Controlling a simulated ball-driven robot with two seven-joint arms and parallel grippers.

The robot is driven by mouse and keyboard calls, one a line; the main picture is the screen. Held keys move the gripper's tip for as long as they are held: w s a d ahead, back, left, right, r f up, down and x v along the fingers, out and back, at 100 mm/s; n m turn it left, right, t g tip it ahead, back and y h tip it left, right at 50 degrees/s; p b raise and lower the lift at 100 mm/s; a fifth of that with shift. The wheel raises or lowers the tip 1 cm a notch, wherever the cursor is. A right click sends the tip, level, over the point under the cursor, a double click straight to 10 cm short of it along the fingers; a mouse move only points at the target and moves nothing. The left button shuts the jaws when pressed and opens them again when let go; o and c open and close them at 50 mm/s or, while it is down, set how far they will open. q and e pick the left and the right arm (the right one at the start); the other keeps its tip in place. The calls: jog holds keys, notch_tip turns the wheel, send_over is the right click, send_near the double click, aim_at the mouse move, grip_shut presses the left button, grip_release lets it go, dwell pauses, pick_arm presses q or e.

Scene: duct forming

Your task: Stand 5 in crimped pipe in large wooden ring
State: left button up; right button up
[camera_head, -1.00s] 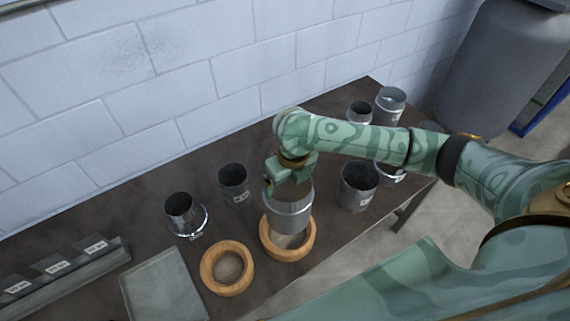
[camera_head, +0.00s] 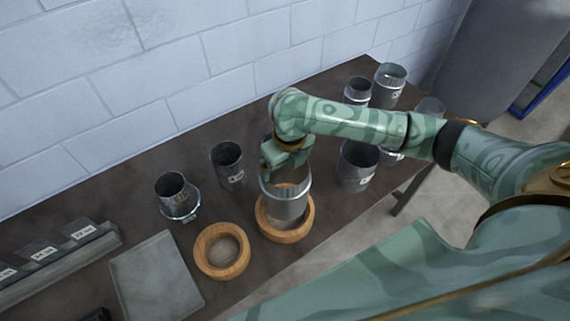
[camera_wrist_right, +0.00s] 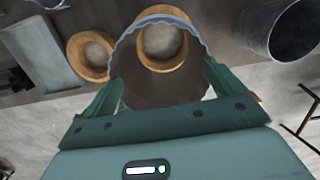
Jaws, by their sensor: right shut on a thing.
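My right gripper (camera_head: 285,160) is shut on the wall of a grey metal pipe (camera_head: 288,201) with a crimped rim. In the right wrist view this rim (camera_wrist_right: 170,15) shows as a wavy edge between the fingers. The pipe is roughly upright over the larger-looking wooden ring (camera_head: 287,236). The ring shows through the pipe in the right wrist view (camera_wrist_right: 162,66). I cannot tell how much gap lies between the pipe's lower end and the ring. A second wooden ring (camera_head: 207,264) lies just left of it, empty. My left gripper is not in view.
A collared pipe (camera_head: 172,196) and a dark pipe (camera_head: 230,173) stand behind and to the left. Another pipe (camera_head: 354,172) and several more stand to the right. A flat grey plate (camera_head: 157,278) and a labelled rack (camera_head: 60,262) lie at left. The table's front edge is close to the rings.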

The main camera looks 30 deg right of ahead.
notch_tip(320, 180, down, 9)
jog(key=b, duration=0.5)
jog(key=shift+f+b, duration=0.15)
jog(key=shift+b, duration=0.2)
jog(key=shift+f, duration=0.5)
dwell(0.8)
jog(key=o, duration=1)
jog(key=shift+o, duration=0.6)
notch_tip(320, 180, up, 16)
jog(key=s+p, duration=0.2)
jog(key=p, duration=0.1)
jog(key=shift+d+p, duration=0.15)
jog(key=shift+p, duration=0.25)
